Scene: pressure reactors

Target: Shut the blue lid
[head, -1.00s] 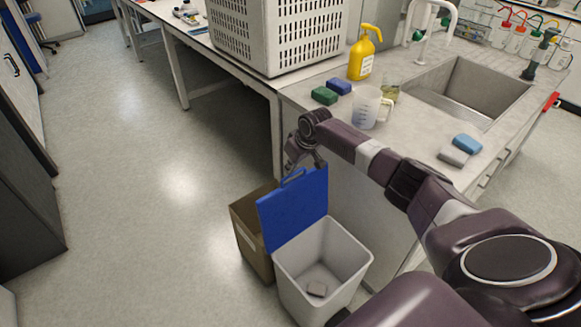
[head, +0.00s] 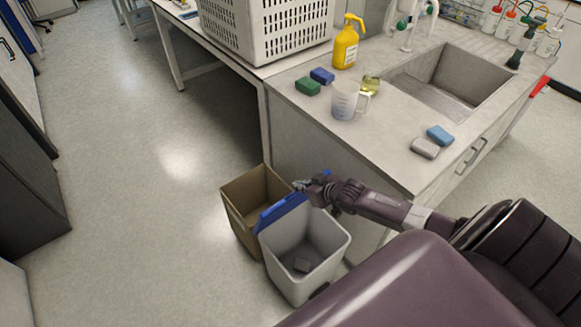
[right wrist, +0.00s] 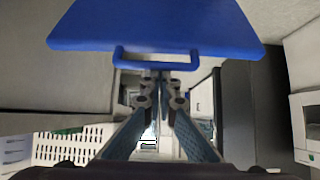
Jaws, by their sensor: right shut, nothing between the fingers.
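The blue lid (head: 281,213) stands raised at the back edge of the grey bin (head: 322,262), looking narrow from above. My left gripper is not in view.
An open cardboard box (head: 238,215) stands close behind the bin. The bench (head: 375,160) with a sink rises to the right, carrying a jug (head: 345,101), sponges and a yellow bottle (head: 346,45). The floor at left is clear.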

